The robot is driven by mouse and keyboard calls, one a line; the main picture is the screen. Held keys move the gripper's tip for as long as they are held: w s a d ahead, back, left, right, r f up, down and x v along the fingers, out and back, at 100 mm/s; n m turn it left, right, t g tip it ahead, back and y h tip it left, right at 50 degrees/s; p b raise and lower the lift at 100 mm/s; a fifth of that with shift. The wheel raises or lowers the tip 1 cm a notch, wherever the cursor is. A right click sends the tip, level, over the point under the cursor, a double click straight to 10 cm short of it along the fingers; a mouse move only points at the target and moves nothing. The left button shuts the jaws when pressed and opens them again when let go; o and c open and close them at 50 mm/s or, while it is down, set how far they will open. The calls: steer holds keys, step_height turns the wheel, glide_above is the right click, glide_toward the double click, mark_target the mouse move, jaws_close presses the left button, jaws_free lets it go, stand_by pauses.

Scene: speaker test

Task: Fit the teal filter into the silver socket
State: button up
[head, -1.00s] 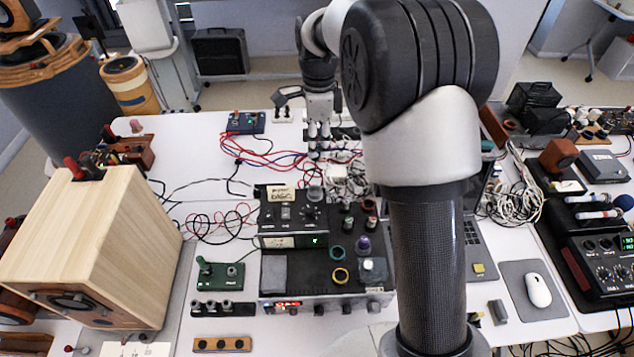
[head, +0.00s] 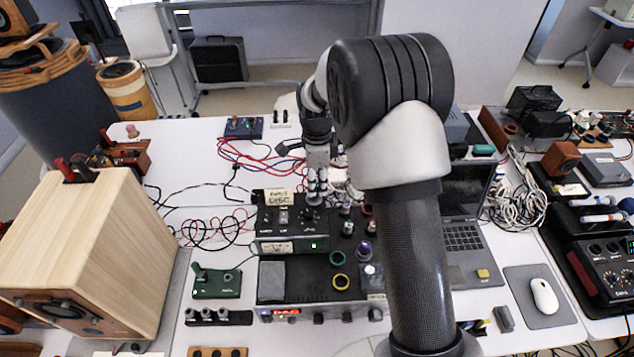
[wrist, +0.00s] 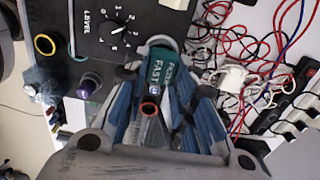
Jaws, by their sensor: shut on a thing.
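My gripper (wrist: 168,95) is shut on the teal filter (wrist: 160,72), which has white lettering and sits between the blue-grey fingers. In the head view my gripper (head: 317,188) points down at the back right of the black box's top, and the filter cannot be made out there. The silver socket (wrist: 161,42) shows as a pale rounded rim just beyond the filter's far end. In the head view the socket (head: 315,201) shows right below the fingertips. I cannot tell whether the filter touches the socket or is inside it.
The black box with a LEVEL knob (wrist: 114,28) is beside the socket. A purple knob (head: 362,248), a yellow ring (head: 341,281) and a green ring (head: 337,258) are close by. Red and blue cables (head: 262,152) lie behind. A laptop (head: 465,235) stands to the right.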

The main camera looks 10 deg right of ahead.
steer(key=shift+f, duration=0.3)
steer(key=o, duration=1)
steer(key=shift+c, duration=0.2)
steer(key=shift+r, duration=0.1)
